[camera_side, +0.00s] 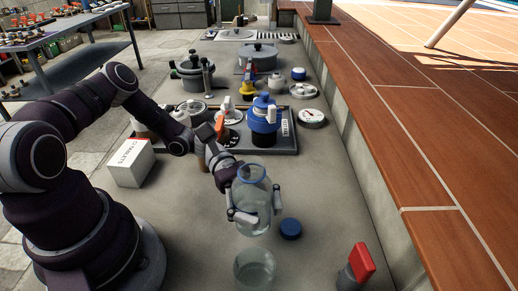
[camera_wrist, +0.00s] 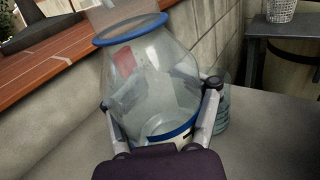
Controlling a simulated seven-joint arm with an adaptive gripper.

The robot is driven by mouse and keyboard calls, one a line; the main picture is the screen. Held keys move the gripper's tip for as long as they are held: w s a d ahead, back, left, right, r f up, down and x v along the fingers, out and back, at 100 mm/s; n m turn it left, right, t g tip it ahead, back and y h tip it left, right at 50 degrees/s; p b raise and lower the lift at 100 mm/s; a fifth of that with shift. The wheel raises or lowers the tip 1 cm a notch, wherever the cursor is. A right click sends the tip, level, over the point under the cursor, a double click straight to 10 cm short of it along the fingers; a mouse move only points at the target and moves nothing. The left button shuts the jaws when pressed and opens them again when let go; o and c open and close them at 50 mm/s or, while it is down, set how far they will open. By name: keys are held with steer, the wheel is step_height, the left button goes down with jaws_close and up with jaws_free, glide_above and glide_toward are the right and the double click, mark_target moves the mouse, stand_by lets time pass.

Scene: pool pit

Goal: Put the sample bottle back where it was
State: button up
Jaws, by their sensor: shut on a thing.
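The sample bottle is a clear bottle with a blue rim (camera_side: 252,196), at the lower middle of the side view. My gripper (camera_side: 254,207) is shut on its body, a finger on each side. The bottle looks roughly upright, with its open mouth up. In the wrist view the bottle (camera_wrist: 150,80) fills the middle, between the fingers of my gripper (camera_wrist: 162,120). Whether its base touches the bench is unclear. A round blue cap (camera_side: 290,228) lies on the bench to the right of the bottle.
A clear container (camera_side: 255,270) stands just in front of the bottle. A red-handled valve (camera_side: 361,262) is at right front. A tray (camera_side: 290,148) with a blue-topped device (camera_side: 264,116) lies behind. A white box (camera_side: 130,163) is at left. Bare bench lies right of the cap.

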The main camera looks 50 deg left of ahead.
steer(key=w+a+r+n+t+y, duration=0.15)
steer(key=w+n+t+y, duration=0.25)
steer(key=w+n+t, duration=0.4)
steer(key=w+a+r+n+t+y, duration=0.1)
steer(key=w+a+n+t+y, duration=0.35)
steer(key=w+t, duration=0.6)
steer(key=shift+n, duration=0.65)
steer(key=f, duration=0.5)
steer(key=d+f, duration=0.1)
steer(key=f, duration=0.1)
steer(key=shift+w+f, duration=0.15)
steer(key=shift+a, duration=0.1)
steer(key=shift+f, duration=0.15)
steer(key=o, duration=1.4)
steer(key=shift+o, duration=0.2)
